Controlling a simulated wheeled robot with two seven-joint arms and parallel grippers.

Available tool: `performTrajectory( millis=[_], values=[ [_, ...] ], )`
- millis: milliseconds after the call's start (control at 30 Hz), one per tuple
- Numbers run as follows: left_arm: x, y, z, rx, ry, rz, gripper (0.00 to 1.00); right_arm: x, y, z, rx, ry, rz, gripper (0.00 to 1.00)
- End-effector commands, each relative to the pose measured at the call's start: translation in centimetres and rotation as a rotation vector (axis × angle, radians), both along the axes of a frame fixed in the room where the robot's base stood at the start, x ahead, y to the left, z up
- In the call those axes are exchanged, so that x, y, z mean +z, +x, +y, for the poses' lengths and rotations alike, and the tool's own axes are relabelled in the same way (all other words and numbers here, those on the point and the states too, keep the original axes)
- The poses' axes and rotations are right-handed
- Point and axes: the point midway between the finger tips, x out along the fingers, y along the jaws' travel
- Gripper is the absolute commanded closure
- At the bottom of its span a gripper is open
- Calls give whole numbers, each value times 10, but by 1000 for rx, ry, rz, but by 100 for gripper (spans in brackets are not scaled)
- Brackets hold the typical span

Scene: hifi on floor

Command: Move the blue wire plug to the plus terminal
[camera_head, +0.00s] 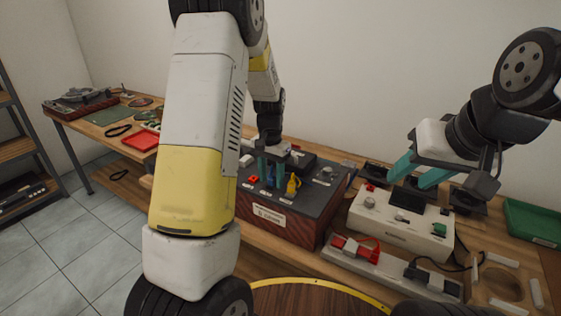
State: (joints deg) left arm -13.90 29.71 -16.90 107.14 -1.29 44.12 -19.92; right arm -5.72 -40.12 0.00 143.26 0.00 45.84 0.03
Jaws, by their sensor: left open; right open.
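A dark box (311,201) with a white front label stands on the wooden bench. A small blue piece, apparently the blue wire plug (270,177), shows on its top, between the teal fingers of my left gripper (271,171). My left gripper is open and points down there. I cannot tell whether its fingers touch the plug. A yellow plug (293,186) stands just to the right, and a small red part (253,180) lies to the left. The plus terminal cannot be made out at this size. My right gripper (413,174) is open and empty above the white device.
A white device (370,224) with a dark screen and knobs stands right of the box. In front lie a grey strip with red parts (354,248) and a black part. A green tray (532,222) is far right. A red tray (140,140) is on the left bench. My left arm hides much.

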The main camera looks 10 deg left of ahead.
Motion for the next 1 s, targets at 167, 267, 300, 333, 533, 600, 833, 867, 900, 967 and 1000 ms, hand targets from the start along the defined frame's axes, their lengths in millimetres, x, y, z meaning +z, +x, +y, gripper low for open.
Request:
performTrajectory(
  millis=[167, 267, 300, 333, 533, 600, 833, 867, 900, 967, 1000],
  values=[
    [-2, 0, 0, 0, 0, 0, 55, 0, 0, 0, 1, -1, 0, 56],
    [-2, 0, 0, 0, 0, 0, 55, 0, 0, 0, 1, -1, 0, 56],
    [-2, 0, 0, 0, 0, 0, 61, 0, 0, 0, 1, -1, 0, 56],
    [-2, 0, 0, 0, 0, -1, 67, 0, 0, 0, 1, -1, 0, 56],
    [-2, 0, 0, 0, 0, -1, 100, 0, 0, 0, 1, -1, 0, 56],
    [-2, 0, 0, 0, 0, -1, 100, 0, 0, 0, 1, -1, 0, 56],
    [-2, 0, 0, 0, 0, -1, 100, 0, 0, 0, 1, -1, 0, 56],
    [-2, 0, 0, 0, 0, -1, 100, 0, 0, 0, 1, -1, 0, 56],
    [-2, 0, 0, 0, 0, -1, 100, 0, 0, 0, 1, -1, 0, 56],
    [-2, 0, 0, 0, 0, -1, 100, 0, 0, 0, 1, -1, 0, 56],
    [-2, 0, 0, 0, 0, -1, 100, 0, 0, 0, 1, -1, 0, 56]
  ],
)
